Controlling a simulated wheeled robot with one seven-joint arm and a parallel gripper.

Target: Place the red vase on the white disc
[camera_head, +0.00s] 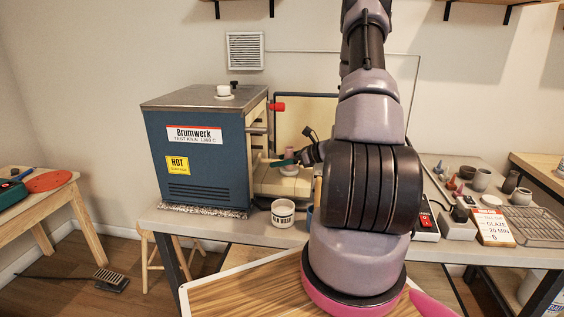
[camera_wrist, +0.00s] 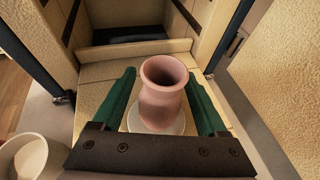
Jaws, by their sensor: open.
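The red vase (camera_wrist: 161,98), pinkish with a flared mouth, is upright in the wrist view. Its base appears to rest on the white disc (camera_wrist: 177,124), whose rim shows around it. The disc lies on a pale block at the mouth of the kiln. My gripper (camera_wrist: 163,95) is open, with one green finger on each side of the vase and a gap to both. In the head view the vase (camera_head: 289,153) and the disc (camera_head: 289,171) show small, partly hidden by my gripper (camera_head: 292,160).
The blue kiln (camera_head: 200,150) stands left of my arm, its opening facing right. A white tub (camera_head: 283,213) stands at the front of the table, near the block.

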